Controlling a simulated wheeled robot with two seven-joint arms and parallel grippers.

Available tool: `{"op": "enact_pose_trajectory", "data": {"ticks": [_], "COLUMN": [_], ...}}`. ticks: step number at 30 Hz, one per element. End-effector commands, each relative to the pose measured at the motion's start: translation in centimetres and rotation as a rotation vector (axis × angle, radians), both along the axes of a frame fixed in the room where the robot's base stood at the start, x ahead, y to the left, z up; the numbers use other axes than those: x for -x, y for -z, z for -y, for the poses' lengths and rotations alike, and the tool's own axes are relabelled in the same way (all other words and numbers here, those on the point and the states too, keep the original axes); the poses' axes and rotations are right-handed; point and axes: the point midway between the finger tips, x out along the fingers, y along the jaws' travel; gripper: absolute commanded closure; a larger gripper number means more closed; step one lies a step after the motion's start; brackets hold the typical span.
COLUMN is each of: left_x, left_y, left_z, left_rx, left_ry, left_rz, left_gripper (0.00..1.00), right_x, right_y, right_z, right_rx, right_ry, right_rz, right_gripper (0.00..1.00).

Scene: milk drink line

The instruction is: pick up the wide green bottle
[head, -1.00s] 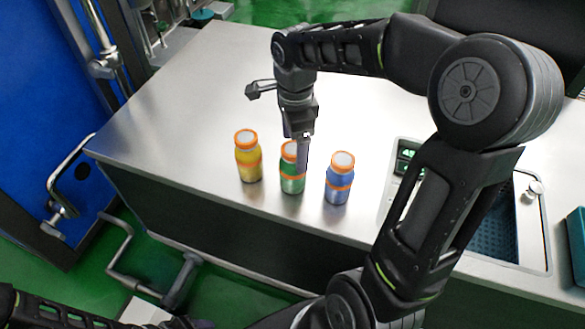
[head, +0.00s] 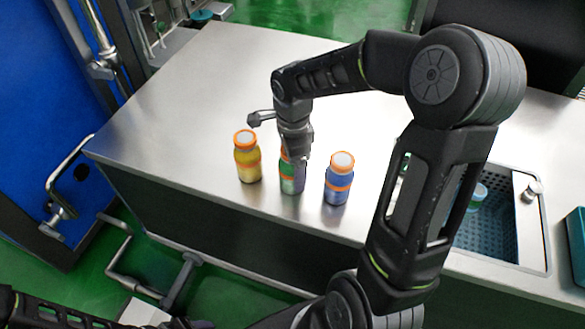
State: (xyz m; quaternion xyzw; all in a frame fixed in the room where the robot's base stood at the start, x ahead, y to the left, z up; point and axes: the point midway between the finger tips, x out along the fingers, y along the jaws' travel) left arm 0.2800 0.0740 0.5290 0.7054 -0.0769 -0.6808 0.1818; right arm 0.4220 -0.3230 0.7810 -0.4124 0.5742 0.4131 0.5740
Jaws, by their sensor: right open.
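The wide green bottle (head: 289,184) stands upright on the steel counter, between a yellow bottle (head: 248,163) and a blue bottle (head: 338,181). My right gripper (head: 297,168) points down at the green bottle and covers its cap and upper part. The right gripper is open. One finger shows in front of the bottle's right side; the other finger is hidden. I cannot tell whether the fingers touch the bottle. At the lower left only dark links of my left arm show; the left gripper is out of view.
The steel counter (head: 190,100) is clear behind and left of the bottles. The yellow and blue bottles stand close on either side. A sink (head: 490,235) with a blue-green item (head: 478,194) is on the right. A teal box (head: 576,240) sits at the right edge.

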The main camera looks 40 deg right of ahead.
Motion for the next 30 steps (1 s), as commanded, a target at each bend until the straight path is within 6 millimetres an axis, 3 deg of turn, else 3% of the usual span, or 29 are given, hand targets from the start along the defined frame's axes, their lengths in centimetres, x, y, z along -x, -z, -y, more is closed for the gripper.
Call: {"op": "enact_pose_trajectory", "data": {"ticks": [19, 30], "left_x": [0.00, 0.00], "left_y": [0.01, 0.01], "left_z": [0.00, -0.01], "left_rx": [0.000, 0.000], "left_ry": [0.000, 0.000], "left_rz": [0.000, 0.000], "left_gripper": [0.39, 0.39], "right_x": [0.00, -0.01], "right_y": [0.33, 0.32], "right_z": [0.02, 0.01], "right_rx": [0.000, 0.000], "right_ry": [0.000, 0.000], "right_rz": [0.001, 0.001], "right_gripper": [0.14, 0.44]}}
